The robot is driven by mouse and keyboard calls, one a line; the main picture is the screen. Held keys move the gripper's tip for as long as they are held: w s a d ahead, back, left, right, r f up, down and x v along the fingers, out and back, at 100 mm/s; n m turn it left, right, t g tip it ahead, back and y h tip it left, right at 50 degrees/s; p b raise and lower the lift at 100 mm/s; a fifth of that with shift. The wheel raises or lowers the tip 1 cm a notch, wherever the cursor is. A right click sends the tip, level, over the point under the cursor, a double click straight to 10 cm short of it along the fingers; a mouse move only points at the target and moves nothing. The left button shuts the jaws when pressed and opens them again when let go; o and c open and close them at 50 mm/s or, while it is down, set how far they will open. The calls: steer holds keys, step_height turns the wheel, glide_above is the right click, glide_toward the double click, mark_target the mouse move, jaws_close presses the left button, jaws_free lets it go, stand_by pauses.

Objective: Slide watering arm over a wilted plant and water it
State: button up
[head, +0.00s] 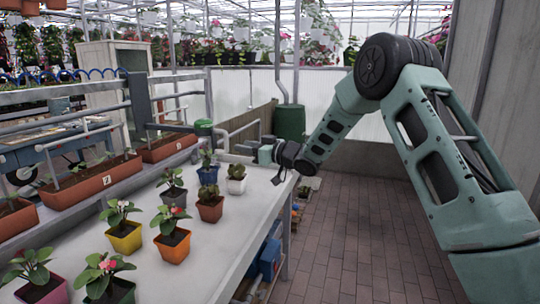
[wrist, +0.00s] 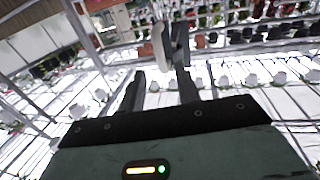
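The watering arm is a grey horizontal bar (head: 172,127) with a green round head (head: 203,127), above the rear of the white table. I cannot tell which plant is wilted. My gripper (head: 265,155) is at the table's far right edge, right of the green head and apart from it.
The white table (head: 215,245) has bare room along its right side. Long brown planters (head: 90,182) line its left side. A dark green bin (head: 289,122) stands behind my gripper. The brick floor (head: 345,235) to the right is clear.

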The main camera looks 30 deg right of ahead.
steer(key=b+v, duration=0.1)
steer(key=v, duration=0.8)
steer(key=s+a+m+g+h+p, duration=0.1)
steer(key=s+a+g+h, duration=0.15)
steer(key=a, duration=0.65)
steer(key=s+a+f+g+h+p, duration=0.2)
steer(key=s+a+g+h, duration=0.2)
steer(key=s+a, duration=0.7)
steer(key=s+f+n+g+h+p, duration=0.1)
steer(key=s+f+g+h, duration=0.2)
steer(key=s, duration=2.8)
steer(key=g, duration=0.5)
steer(key=shift+a+n, duration=0.25)
steer(key=shift+n, duration=0.15)
